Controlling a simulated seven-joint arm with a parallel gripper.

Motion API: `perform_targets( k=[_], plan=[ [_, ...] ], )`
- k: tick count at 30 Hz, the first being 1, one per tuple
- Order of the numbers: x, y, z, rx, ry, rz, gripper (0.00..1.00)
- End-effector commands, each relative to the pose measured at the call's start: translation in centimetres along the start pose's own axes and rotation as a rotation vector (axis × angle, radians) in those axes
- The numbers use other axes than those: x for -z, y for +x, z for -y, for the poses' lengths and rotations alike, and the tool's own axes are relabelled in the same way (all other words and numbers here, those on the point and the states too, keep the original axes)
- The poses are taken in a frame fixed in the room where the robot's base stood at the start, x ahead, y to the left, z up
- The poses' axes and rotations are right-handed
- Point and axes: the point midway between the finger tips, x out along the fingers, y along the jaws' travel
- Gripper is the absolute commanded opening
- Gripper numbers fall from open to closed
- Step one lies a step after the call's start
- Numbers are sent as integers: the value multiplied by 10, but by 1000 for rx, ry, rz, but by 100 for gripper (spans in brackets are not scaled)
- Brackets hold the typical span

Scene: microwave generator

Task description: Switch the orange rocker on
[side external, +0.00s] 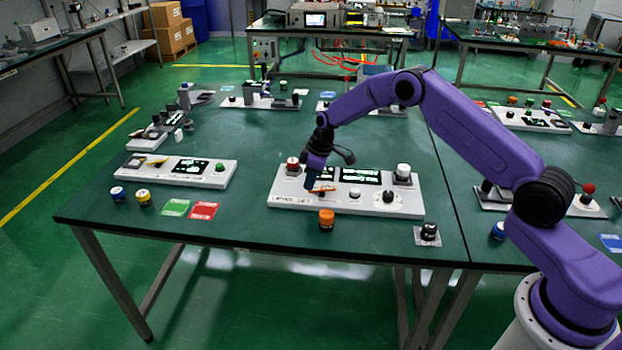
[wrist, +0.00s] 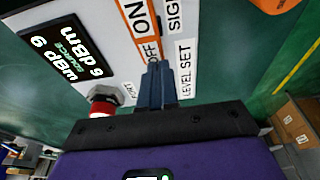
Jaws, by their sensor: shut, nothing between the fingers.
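The orange rocker (side external: 322,188) is on the front left part of a white instrument panel (side external: 300,207), partly hidden by my gripper in the side view. In the wrist view its orange frame (wrist: 137,22) shows beside printed ON and OFF labels. My gripper (side external: 309,188) points down at the panel right by the rocker. In the wrist view the closed fingertips (wrist: 158,66) are at the OFF end of the rocker, with nothing between them. I cannot tell whether they touch it, and the rocker's tilt is unclear.
The panel also carries a red button (side external: 293,163), lit displays (side external: 360,176), a dial (side external: 389,197) and a white-topped knob (side external: 403,171). A loose orange knob (side external: 326,218) stands in front on the green table. Another panel (side external: 178,172) stands left.

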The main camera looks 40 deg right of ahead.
Motion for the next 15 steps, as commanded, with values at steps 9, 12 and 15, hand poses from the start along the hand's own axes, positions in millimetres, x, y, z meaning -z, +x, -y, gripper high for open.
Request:
perform_targets(
  k=[9,12,15],
  plan=[
    [3,-9,0,-1,-1,-2,0],
    [4,-13,0,-1,-1,-2,0],
    [4,-15,0,-1,-2,-1,0]
  ],
)
